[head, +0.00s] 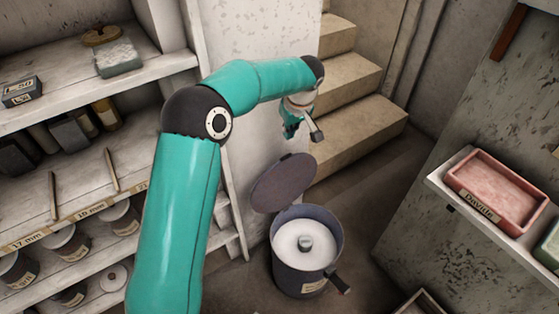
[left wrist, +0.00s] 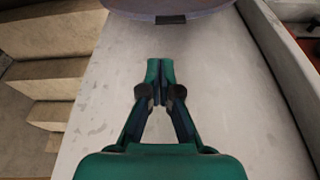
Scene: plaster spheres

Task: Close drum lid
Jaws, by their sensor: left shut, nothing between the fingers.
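The drum (head: 297,277) is a dark grey bin on the floor, filled with white material, with a small grey round piece (head: 305,243) on top of the white. Its round lid (head: 284,183) stands raised at the back left rim, tilted open. In the left wrist view the grey lid (left wrist: 172,6) shows at the top edge, partly cut off. My left gripper (head: 291,131) hangs above and behind the raised lid, apart from it. In the left wrist view its fingers (left wrist: 160,70) are together with nothing between them. My right gripper is not in view.
Shelves with jars (head: 122,217) and boxes stand at the left. A white wall panel (head: 265,125) stands behind the lid, with stone steps (head: 345,125) beside it. At the right a ledge holds a pink tray (head: 497,190). Floor right of the drum is partly clear.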

